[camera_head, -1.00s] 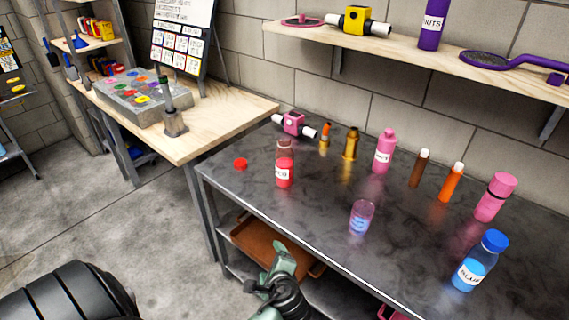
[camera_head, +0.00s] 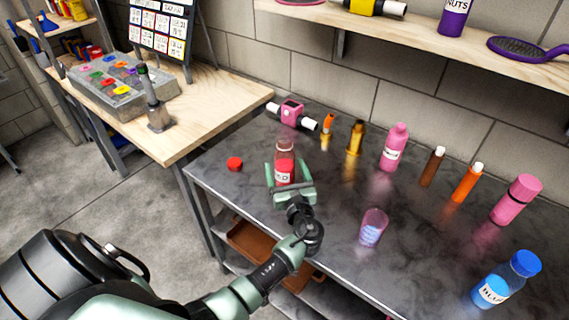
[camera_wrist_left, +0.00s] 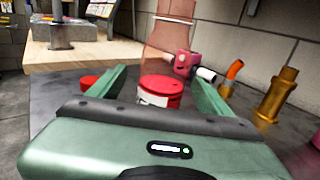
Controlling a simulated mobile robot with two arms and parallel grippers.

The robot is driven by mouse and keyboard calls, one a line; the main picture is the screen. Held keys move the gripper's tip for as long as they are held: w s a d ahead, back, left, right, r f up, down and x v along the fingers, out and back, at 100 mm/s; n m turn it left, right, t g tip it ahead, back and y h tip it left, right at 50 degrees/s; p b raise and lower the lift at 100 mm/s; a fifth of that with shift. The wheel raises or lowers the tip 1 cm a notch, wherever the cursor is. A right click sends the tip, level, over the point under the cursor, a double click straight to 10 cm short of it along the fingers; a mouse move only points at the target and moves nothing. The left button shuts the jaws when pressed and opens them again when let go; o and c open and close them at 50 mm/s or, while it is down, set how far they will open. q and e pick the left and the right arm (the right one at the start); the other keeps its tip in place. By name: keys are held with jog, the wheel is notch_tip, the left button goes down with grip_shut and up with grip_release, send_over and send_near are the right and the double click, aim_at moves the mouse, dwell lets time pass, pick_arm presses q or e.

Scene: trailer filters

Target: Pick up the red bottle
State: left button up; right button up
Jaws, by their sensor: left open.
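The red bottle (camera_head: 284,168) stands upright on the dark metal table, clear above and red in its lower part, with a white label. My left gripper (camera_head: 288,178) is open, its two green fingers on either side of the bottle's lower part. In the left wrist view the bottle (camera_wrist_left: 160,85) stands between the spread fingers (camera_wrist_left: 155,88), with its top cut off by the frame. I cannot tell whether either finger touches it. A red cap (camera_head: 235,164) lies on the table to the left of the bottle. My right gripper is not in view.
A pink device with white ends (camera_head: 292,114) lies behind the bottle. A clear cup (camera_head: 373,227) and a blue bottle (camera_head: 506,279) stand to the right. Several small bottles line the back, including a pink one (camera_head: 395,147). A wooden table (camera_head: 200,135) adjoins at left.

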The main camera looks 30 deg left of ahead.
pick_arm(q)
jog(key=x, duration=0.3)
jog(key=shift+w+d+p, duration=0.15)
jog(key=shift+p, duration=0.15)
jog(key=shift+x, duration=0.95)
jog(key=shift+f, duration=0.1)
jog(key=c, duration=1.1)
grip_shut()
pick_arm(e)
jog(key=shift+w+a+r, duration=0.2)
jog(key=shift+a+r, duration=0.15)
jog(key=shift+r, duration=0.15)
pick_arm(q)
jog(key=shift+r, duration=0.3)
